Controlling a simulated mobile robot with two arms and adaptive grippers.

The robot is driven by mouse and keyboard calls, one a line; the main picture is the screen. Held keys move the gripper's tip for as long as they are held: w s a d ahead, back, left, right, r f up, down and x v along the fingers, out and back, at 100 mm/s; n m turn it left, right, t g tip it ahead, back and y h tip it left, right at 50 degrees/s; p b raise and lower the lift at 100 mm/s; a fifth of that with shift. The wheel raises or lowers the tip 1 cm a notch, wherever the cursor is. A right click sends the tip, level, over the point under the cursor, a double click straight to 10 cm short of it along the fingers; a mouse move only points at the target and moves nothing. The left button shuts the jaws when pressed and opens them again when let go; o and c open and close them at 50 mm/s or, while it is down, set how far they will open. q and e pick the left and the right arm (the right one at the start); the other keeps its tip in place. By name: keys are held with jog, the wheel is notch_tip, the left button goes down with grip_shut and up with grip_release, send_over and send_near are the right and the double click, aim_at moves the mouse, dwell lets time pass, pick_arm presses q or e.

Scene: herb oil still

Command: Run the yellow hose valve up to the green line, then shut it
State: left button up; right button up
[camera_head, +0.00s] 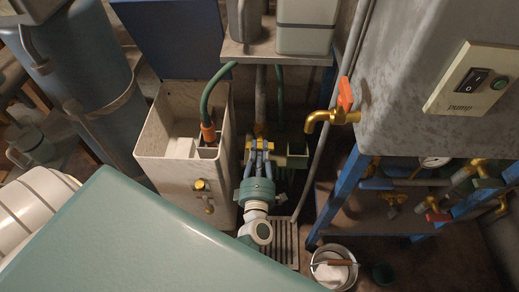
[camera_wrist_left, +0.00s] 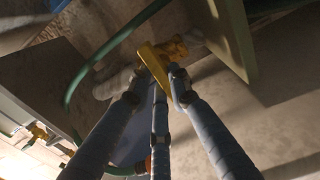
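The yellow hose valve (camera_wrist_left: 172,50) is in the left wrist view, with its yellow lever (camera_wrist_left: 154,66) between the fingers of my left gripper (camera_wrist_left: 157,78). The right finger looks in contact with the lever. A small gap seems to lie on the left, so a grip is not certain. In the head view my left gripper (camera_head: 259,147) points up the picture, beside the open grey tank (camera_head: 180,180), and largely hides the valve (camera_head: 260,129). A green hose (camera_head: 210,88) arcs into the tank and ends at an orange fitting (camera_head: 208,132). I cannot make out a green line. My right gripper is not in view.
A brass tap (camera_head: 328,118) with an orange handle stands right of my gripper, on the large grey cabinet (camera_head: 430,60) with the pump switch (camera_head: 470,80). A blue frame (camera_head: 343,187) stands below it. A white bucket (camera_head: 333,268) is on the floor. A floor grate (camera_head: 284,240) lies under my wrist.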

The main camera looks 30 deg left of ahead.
pick_arm(q)
grip_shut()
jog(key=n+b, duration=0.2)
jog(key=n, duration=0.3)
jog(key=shift+s+a+f, duration=0.1)
jog(key=shift+f, duration=0.05)
jog(key=shift+n+b, duration=0.5)
jog(key=shift+n, duration=0.2)
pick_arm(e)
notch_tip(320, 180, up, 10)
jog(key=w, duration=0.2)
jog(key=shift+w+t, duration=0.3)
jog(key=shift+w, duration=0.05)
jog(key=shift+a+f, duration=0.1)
pick_arm(q)
jog(key=o, duration=0.7)
grip_release()
